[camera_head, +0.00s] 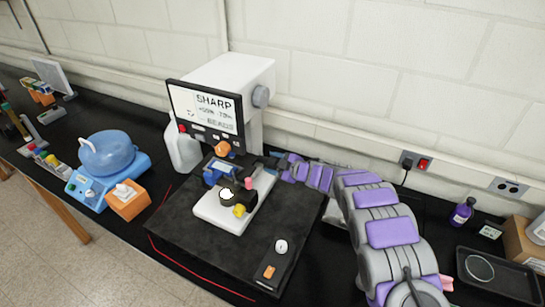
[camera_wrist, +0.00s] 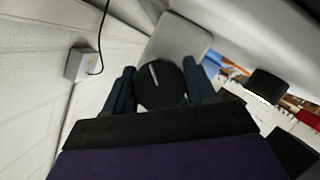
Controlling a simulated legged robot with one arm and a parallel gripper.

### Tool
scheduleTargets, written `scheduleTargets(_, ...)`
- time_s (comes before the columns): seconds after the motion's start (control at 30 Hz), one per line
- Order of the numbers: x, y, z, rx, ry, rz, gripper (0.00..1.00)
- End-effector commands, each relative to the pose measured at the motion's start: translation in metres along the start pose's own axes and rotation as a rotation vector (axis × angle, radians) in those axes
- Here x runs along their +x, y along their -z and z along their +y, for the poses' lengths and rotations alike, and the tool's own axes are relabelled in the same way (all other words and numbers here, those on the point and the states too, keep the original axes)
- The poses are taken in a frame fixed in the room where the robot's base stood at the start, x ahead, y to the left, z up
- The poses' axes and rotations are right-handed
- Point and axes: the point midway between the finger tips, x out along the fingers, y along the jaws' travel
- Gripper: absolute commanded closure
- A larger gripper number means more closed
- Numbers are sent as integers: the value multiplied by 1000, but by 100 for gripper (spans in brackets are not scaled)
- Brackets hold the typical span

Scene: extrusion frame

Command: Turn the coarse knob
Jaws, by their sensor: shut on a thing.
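A dark round knob (camera_wrist: 160,90) with a pale line across its face sits between my gripper's two blue-grey fingers in the wrist view. The line leans slightly left of upright. My gripper (camera_wrist: 159,70) is shut on this knob, one finger on each side. In the head view my gripper (camera_head: 262,163) reaches in from the right to the side of the microscope (camera_head: 255,125), just above the white stage (camera_head: 238,212). The gripped knob cannot be made out there.
A grey side knob (camera_head: 262,96) and an orange knob (camera_head: 222,148) are on the microscope. A purple bottle (camera_head: 462,213) and black tray (camera_head: 500,280) are right.

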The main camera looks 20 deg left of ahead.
Motion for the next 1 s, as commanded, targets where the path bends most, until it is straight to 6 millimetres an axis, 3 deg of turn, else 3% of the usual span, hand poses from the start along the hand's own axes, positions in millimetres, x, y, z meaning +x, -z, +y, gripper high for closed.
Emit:
scheduleTargets(0.5,1,2,-1,19,10,0,75)
scheduleTargets(0.53,2,2,0,19,9,1,41)
scheduleTargets(0.73,3,1,0,20,10,0,22)
scheduleTargets(1.0,3,1,-1,20,11,-2,22)
